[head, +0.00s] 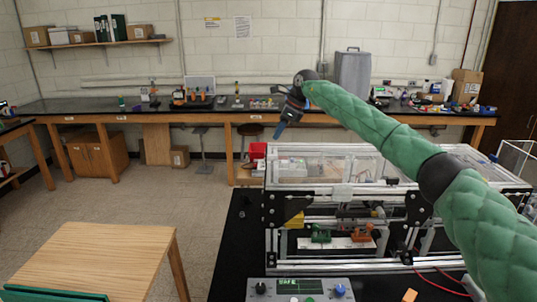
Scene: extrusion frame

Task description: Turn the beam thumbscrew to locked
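The extrusion frame (291,273) stands on the black bench at the right, with clear panels on top. A dark beam (355,213) runs across inside it, with a small dark round part near its right end. I cannot tell whether that part is the beam thumbscrew or how it is turned. My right gripper (280,128) is in the air above and behind the frame's back left corner in the picture, apart from it. Its fingers point down and overlap, so its opening is unclear. No object shows in it. My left gripper is not in view.
A green clamp (320,235) and an orange clamp (362,233) sit inside the frame. A wooden table (95,262) is at left. Open floor lies between.

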